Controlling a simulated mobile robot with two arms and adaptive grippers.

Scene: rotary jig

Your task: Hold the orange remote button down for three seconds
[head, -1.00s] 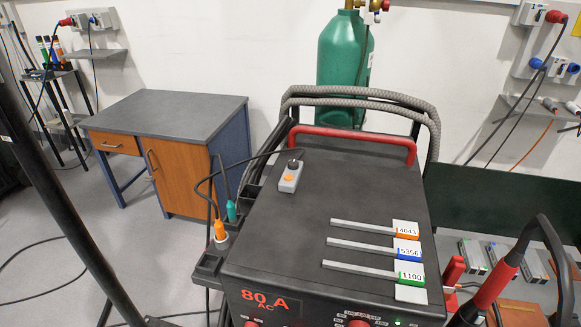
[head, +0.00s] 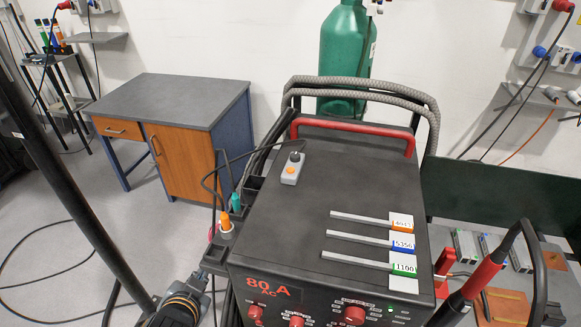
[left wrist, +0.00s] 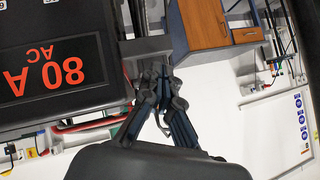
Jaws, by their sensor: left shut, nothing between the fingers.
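The grey remote (head: 291,168) lies on top of the black welding machine (head: 330,180), near its back left. Its orange button (head: 290,170) faces up, and a dark knob and a cable are at its far end. My left gripper (left wrist: 153,70) is shut and empty in the left wrist view, beside the machine's front panel. In the head view only part of my left arm (head: 180,304) shows at the bottom edge, left of the machine and well apart from the remote. The remote is not seen in the left wrist view. My right gripper is not in view.
Filler rods with number tags (head: 375,242) lie on the machine's right side. A red handle (head: 352,135) and grey hoses (head: 375,97) run behind the remote. Orange and teal-tipped items (head: 225,222) stand in a side holder. A desk (head: 170,105) stands at the left.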

